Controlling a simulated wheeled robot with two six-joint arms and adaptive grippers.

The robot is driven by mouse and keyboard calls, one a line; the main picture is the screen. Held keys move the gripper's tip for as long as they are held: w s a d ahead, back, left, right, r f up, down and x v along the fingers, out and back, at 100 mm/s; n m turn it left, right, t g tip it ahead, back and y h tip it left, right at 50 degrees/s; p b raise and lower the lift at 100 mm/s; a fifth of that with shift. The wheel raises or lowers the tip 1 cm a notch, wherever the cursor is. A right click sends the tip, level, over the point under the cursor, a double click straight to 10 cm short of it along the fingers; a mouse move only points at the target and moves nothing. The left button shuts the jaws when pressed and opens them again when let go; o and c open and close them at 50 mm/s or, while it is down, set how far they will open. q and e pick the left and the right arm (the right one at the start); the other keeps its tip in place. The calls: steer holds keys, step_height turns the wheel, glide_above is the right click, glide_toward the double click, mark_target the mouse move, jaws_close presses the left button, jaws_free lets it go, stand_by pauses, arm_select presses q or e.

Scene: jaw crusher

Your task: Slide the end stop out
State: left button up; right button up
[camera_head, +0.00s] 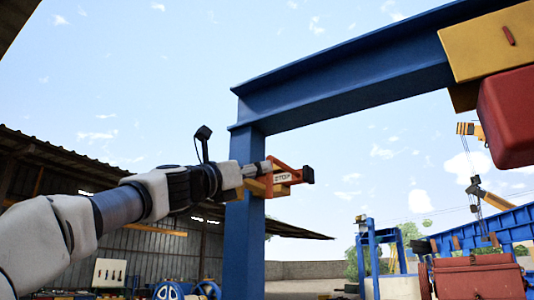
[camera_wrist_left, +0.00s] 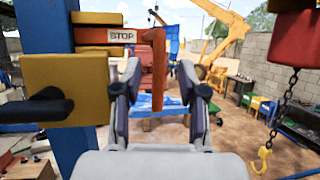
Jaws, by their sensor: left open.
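The end stop (camera_head: 283,178) is an orange bracket with a white STOP label, on the blue post in the head view. In the left wrist view its labelled part (camera_wrist_left: 121,36) is at the upper left, and an upright orange plate (camera_wrist_left: 158,62) shows in line with the gap between my fingers. My left gripper (camera_head: 262,167) is open beside the end stop. In the wrist view the left gripper (camera_wrist_left: 160,72) has its fingers apart, either side of the plate; contact cannot be told. My right gripper is not in view.
The blue post (camera_head: 244,235) carries a blue beam (camera_head: 340,80). A yellow block (camera_wrist_left: 75,82) with a black handle (camera_wrist_left: 38,108) sits beside my left finger. A red hoist body (camera_head: 508,115) hangs at right; its yellow hook (camera_wrist_left: 263,160) hangs on a chain. Open sky lies under the beam.

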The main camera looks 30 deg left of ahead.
mark_target(267, 175)
arm_select(q)
steer(key=w, duration=0.2)
steer(key=w+d+p, duration=0.1)
steer(key=w, duration=0.2)
steer(key=shift+w+d+r+p, duration=0.3)
steer(key=shift+r+p, duration=0.05)
steer(key=shift+s+r, duration=0.1)
steer(key=shift+s, duration=0.2)
steer(key=shift+s+a+r, duration=0.1)
steer(key=shift+s+a, duration=0.05)
steer(key=shift+s, duration=0.15)
steer(key=c, duration=0.3)
steer(key=shift+s, duration=0.15)
jaws_close()
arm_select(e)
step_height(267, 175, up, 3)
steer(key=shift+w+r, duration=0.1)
arm_select(q)
steer(key=shift+r, duration=0.1)
